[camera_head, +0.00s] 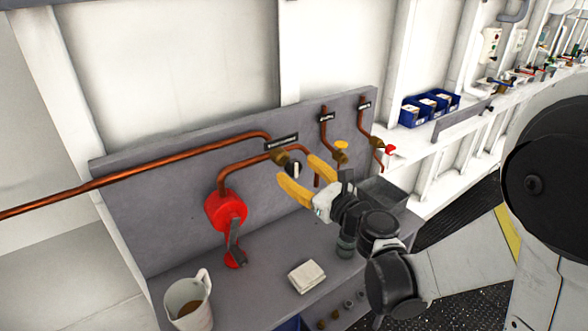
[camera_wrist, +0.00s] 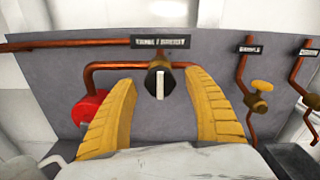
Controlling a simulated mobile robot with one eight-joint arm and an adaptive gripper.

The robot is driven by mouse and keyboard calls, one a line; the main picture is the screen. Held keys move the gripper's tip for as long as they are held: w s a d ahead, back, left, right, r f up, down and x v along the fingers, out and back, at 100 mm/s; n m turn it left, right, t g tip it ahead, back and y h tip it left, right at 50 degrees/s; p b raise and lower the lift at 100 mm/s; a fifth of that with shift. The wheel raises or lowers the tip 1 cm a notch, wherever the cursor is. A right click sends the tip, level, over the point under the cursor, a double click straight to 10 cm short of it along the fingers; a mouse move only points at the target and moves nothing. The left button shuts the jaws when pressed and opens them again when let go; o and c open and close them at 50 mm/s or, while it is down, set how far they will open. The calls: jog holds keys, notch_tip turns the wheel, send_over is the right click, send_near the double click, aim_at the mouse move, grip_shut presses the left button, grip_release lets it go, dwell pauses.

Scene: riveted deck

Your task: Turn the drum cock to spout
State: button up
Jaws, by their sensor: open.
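A brass cock (camera_head: 279,157) sits on the copper pipe at the back panel, under a black label plate (camera_wrist: 159,42) whose lettering I cannot read surely. Its round black knob (camera_wrist: 159,83) carries a white bar that stands upright in the wrist view. My gripper (camera_head: 297,168) is open, with its yellow fingers on either side of the knob. In the wrist view (camera_wrist: 159,78) a gap shows between the knob and each finger. A red drum (camera_head: 225,210) hangs on the panel to the left, with a grey part pointing down from it; it is partly hidden in the wrist view.
Two other taps, one with a yellow handle (camera_head: 341,146) and one with a red handle (camera_head: 390,149), stand to the right. Blue bins (camera_head: 430,107) stand on the far ledge.

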jog(key=shift+x, duration=0.8)
jog(key=c, duration=1.2)
